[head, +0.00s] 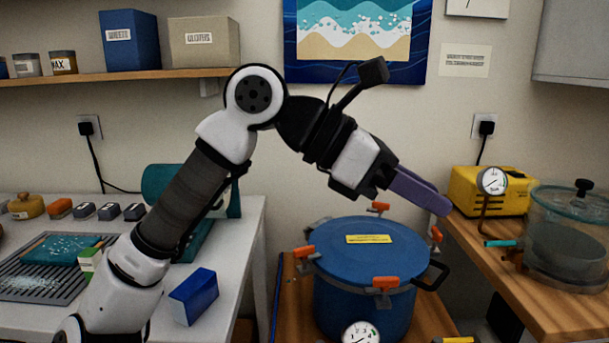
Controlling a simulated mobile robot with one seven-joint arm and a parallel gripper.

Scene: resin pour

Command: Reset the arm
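My gripper (428,192) is at the end of my arm, held in the air above the blue lidded pot (345,262) in the head view. Its purple fingers point right and down. They overlap in this view, so any gap between them does not show clearly, and I see nothing held. My arm rises from the lower left, bends at a high elbow and reaches over to the right. The gripper appears apart from the pot's lid.
The blue pot has orange clamps and a gauge (360,333). On the right wooden bench (533,302) stand a yellow pump (478,198) and a clear chamber (572,240). A white table (235,282) at left holds a blue box (194,297) and a grey rack (40,283). A shelf (120,75) is behind.

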